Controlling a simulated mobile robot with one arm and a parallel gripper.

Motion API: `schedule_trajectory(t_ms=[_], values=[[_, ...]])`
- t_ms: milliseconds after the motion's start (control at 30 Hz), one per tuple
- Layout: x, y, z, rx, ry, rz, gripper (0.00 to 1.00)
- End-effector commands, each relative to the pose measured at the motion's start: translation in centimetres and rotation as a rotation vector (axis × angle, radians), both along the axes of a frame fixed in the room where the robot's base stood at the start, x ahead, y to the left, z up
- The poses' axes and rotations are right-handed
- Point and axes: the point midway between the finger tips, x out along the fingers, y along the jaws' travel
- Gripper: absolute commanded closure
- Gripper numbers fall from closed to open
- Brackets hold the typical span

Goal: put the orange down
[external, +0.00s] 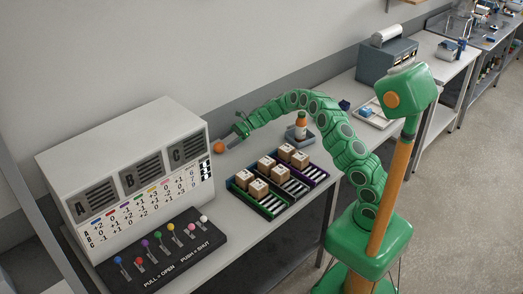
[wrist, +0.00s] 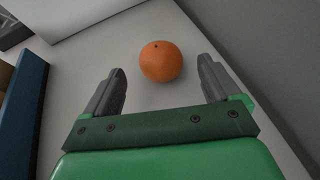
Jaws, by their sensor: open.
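The orange (external: 218,147) rests on the table top at the back, just right of the large grey panel box. In the wrist view the orange (wrist: 161,62) lies on the pale surface, a little ahead of and between my fingertips. My gripper (external: 238,134) is at the end of the green arm, close to the orange on its right side. In the wrist view my gripper (wrist: 164,78) has its two grey fingers spread wide, with nothing held. Neither finger appears to touch the orange.
The panel box (external: 125,165) stands left of the orange, with a black lever board (external: 160,248) in front. Trays with small cardboard boxes (external: 267,165) stand to the right. Bare table (external: 217,186) lies between panel and trays.

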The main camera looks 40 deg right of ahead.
Motion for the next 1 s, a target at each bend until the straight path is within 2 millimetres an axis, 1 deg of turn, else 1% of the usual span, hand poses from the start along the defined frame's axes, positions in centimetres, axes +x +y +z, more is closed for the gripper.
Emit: schedule_trajectory(t_ms=[33, 100, 233, 333, 500, 667, 767, 867, 967, 1000], values=[[-0.2, -1.0, 0.5, 0.001, -0.001, -0.003, 0.10], [-0.4, -2.1, 0.9, -0.001, -0.001, -0.004, 0.10], [-0.9, -3.9, 1.8, -0.001, -0.002, -0.002, 0.10], [-1.2, -4.8, 2.2, 0.000, -0.002, 0.000, 0.10], [-1.4, -5.7, 2.6, 0.001, -0.002, 0.002, 0.10], [-1.5, -5.8, 2.6, 0.000, -0.002, 0.003, 0.10], [-1.9, -5.4, 3.2, -0.005, -0.012, 0.016, 0.10], [-2.9, -4.4, 4.4, -0.018, -0.039, 0.055, 0.10], [-4.7, -2.9, 6.3, -0.041, -0.081, 0.117, 0.10], [-5.6, -2.3, 7.1, -0.051, -0.100, 0.146, 0.10]])
